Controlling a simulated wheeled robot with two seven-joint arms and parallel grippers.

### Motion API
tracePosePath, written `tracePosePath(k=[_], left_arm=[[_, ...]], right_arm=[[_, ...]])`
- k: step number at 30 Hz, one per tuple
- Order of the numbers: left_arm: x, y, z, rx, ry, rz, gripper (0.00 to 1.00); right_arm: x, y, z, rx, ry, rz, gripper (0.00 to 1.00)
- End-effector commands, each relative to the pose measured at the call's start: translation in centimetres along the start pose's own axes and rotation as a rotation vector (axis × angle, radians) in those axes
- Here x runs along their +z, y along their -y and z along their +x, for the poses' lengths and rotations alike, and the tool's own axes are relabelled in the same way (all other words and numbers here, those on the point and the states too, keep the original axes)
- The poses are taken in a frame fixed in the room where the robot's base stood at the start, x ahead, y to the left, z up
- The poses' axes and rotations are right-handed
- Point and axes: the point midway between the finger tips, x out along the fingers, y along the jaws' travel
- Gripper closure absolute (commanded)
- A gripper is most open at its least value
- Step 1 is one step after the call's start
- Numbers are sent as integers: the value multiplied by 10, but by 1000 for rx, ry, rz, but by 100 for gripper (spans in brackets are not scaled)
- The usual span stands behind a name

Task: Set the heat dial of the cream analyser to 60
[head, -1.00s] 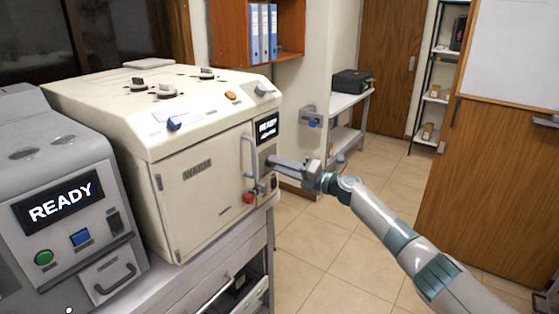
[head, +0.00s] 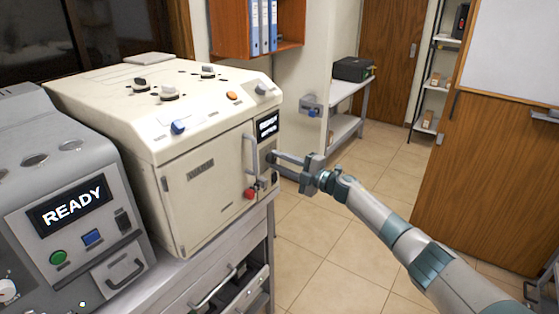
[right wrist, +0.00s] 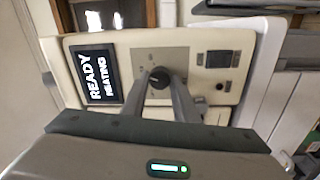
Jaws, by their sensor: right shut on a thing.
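The cream analyser (head: 200,185) stands on a bench left of centre in the head view. Its black heat dial (right wrist: 159,77) sits on a grey plate on the front panel, beside a display (right wrist: 97,76) reading "READY HEATING". My right gripper (head: 274,160) reaches the panel from the right. In the right wrist view its two fingers (right wrist: 168,84) are at the dial, one on each side, shut on it. The dial's scale is too small to read, and in the head view the fingers largely hide the dial. My left gripper is in neither view.
A grey machine (head: 75,205) reading "READY" stands close on the left. The analyser's door handle (head: 250,154) and a red button (head: 249,193) are just left of my right fingers. Open tiled floor (head: 330,235) lies to the right.

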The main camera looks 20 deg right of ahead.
Motion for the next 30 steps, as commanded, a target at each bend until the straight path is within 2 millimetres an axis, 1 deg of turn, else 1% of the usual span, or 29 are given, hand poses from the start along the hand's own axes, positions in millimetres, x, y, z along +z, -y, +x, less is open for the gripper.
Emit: tracePosePath(k=[11,12,13,14,25,30], left_arm=[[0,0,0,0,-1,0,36],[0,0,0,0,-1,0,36],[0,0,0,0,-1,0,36],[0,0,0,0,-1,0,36],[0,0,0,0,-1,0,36],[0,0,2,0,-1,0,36]], right_arm=[[1,0,0,1,2,4,96],[1,0,0,1,2,4,64],[1,0,0,1,2,4,56],[1,0,0,1,2,4,54],[1,0,-2,0,1,3,54],[2,2,-11,-1,2,2,54]])
